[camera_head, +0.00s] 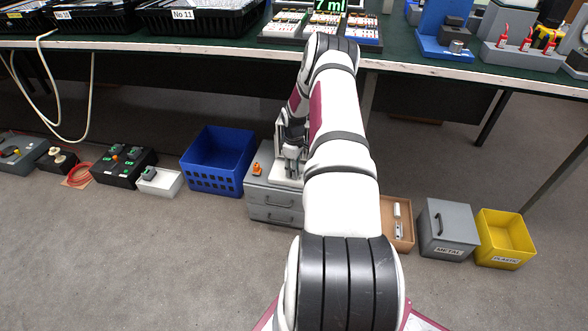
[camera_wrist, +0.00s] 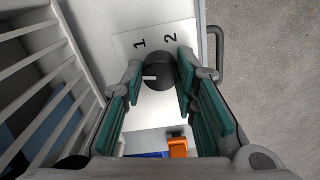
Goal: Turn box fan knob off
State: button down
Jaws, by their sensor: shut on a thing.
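In the wrist view, a dark round knob (camera_wrist: 160,72) with a white pointer mark sits on a white panel (camera_wrist: 125,45) printed with 1 and 2. The mark lies on the knob's left side in the picture. My gripper (camera_wrist: 161,68) has one finger on each side of the knob and is shut on it. White slats (camera_wrist: 40,75) of the fan show at the left. In the head view, my gripper (camera_head: 292,165) is low above the grey drawer cabinet, against the white fan (camera_head: 279,130). My arm hides most of the fan, and the knob cannot be made out there.
The fan stands on a grey drawer cabinet (camera_head: 273,207), with an orange item (camera_head: 257,169) near its left edge. A blue crate (camera_head: 218,160) is left of it; a brown tray (camera_head: 398,225) and a grey METAL bin (camera_head: 447,230) are right. A table edge (camera_head: 200,47) runs above.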

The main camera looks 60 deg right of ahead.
jog(key=shift+n, duration=1.1)
jog(key=shift+s, duration=0.1)
jog(key=c, duration=1.2)
grip_release()
jog(key=shift+c, duration=0.2)
jog(key=shift+r, duration=0.1)
notch_tip(320, 180, up, 12)
